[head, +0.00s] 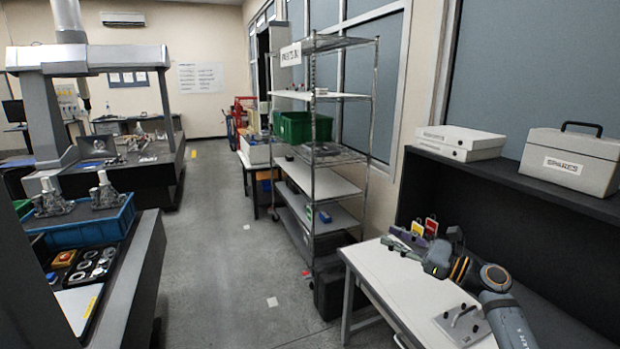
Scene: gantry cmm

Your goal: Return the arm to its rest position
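My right arm comes in from the lower right, over the white table (385,281). Its gripper (402,241) points left, above the far part of that table, close to small red and yellow items (424,227). The fingers are small and blend with dark and purple shapes there, so I cannot tell whether they are open or hold anything. My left arm and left gripper are out of view.
A black shelf unit (520,196) backs the white table and bears a SPARES case (567,166) and flat white boxes (460,143). A wire rack (316,180) stands beyond.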

